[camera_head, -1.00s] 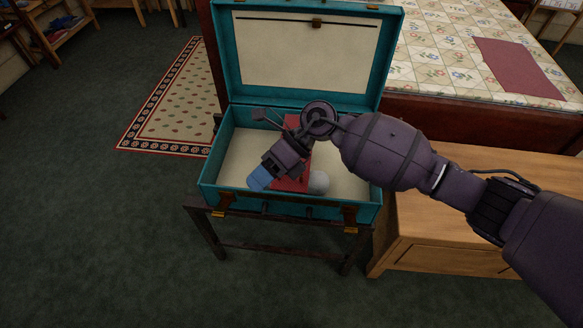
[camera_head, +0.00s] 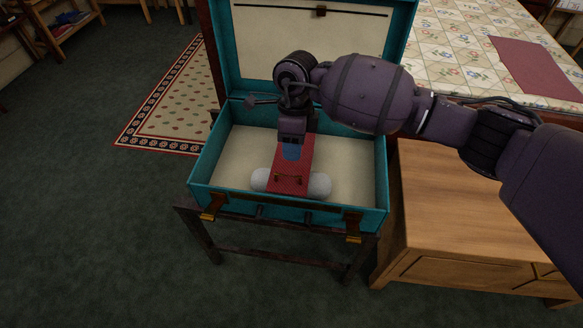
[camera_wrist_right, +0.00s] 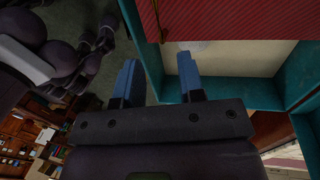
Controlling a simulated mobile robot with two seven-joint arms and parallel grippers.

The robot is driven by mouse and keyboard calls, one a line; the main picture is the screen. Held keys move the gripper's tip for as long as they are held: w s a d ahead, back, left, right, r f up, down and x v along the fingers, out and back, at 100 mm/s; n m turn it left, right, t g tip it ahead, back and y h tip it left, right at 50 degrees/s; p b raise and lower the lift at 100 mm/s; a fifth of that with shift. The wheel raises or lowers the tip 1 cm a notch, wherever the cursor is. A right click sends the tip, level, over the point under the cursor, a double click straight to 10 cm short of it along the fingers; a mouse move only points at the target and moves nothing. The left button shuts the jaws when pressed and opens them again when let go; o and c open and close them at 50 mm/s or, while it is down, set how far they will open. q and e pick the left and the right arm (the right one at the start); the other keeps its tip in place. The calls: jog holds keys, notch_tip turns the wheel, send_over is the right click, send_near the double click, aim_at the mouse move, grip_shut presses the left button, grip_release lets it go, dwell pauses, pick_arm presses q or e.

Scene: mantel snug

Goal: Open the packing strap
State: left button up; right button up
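A teal suitcase (camera_head: 378,180) stands open with its lid raised and a cream lining inside. A wide red strap or panel (camera_head: 290,182) lies across the middle of it, with small brass-coloured fittings near its front end. White rounded ends (camera_head: 319,186) stick out on both sides under the red piece. My right gripper (camera_head: 291,151) is over the back part of the red piece and hides some of it. In the right wrist view its blue fingers (camera_wrist_right: 159,80) are apart with nothing between them, and the red piece (camera_wrist_right: 240,20) is beyond them. My left gripper is not seen.
The suitcase rests on a dark rack (camera_head: 275,250). A wooden chest (camera_head: 470,220) stands close on the right, and a bed with a floral quilt (camera_head: 450,50) is behind. A patterned rug (camera_head: 170,100) lies at left. The green floor in front is clear.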

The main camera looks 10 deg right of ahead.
aim_at(292, 175)
jog(key=f, duration=0.2)
jog(key=s+f+b, duration=0.1)
jog(key=f, duration=0.3)
jog(key=shift+s+a+f+b, duration=0.15)
jog(key=shift+a+f+b, duration=0.15)
jog(key=shift+f, duration=0.1)
grip_shut()
jog(key=shift+d, duration=0.1)
